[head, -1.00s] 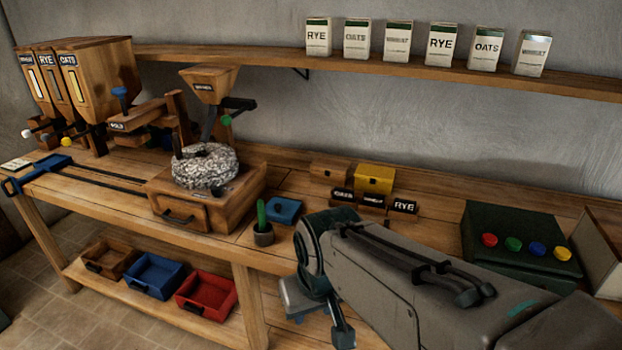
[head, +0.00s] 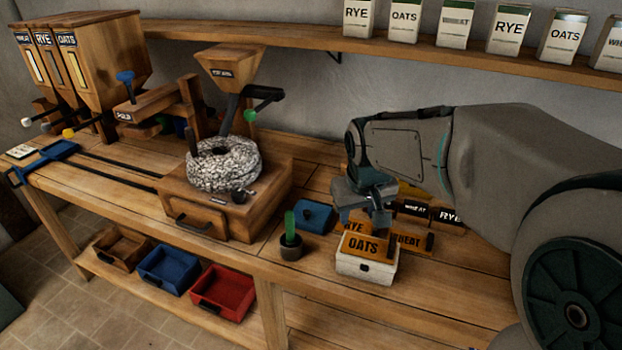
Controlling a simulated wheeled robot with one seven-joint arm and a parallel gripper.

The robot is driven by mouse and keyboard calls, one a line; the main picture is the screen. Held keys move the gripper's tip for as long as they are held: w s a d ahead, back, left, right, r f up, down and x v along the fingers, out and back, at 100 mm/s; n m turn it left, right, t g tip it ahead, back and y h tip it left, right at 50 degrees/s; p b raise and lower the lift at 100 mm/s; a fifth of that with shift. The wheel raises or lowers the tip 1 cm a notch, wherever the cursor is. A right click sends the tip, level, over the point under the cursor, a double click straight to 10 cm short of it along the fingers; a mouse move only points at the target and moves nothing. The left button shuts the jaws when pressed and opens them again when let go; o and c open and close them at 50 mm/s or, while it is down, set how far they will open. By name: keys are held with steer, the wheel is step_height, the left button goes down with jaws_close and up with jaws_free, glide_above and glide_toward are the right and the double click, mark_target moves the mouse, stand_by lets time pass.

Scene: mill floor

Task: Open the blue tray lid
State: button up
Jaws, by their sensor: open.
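Whether anything lies under the lid cannot be seen. My gripper (head: 380,222) is open, pointing down to the right of the blue lid and apart from it.
Brown and red trays (head: 224,290) flank the blue tray below. Labelled boxes crowd the bench under my arm.

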steer(key=n+y, duration=0.2)
glide_toward(307, 212)
steer(key=shift+t, duration=0.3)
steer(key=x, duration=0.8)
steer(key=shift+s+f+p, duration=0.1)
steer(key=shift+p, duration=0.3)
jaws_close()
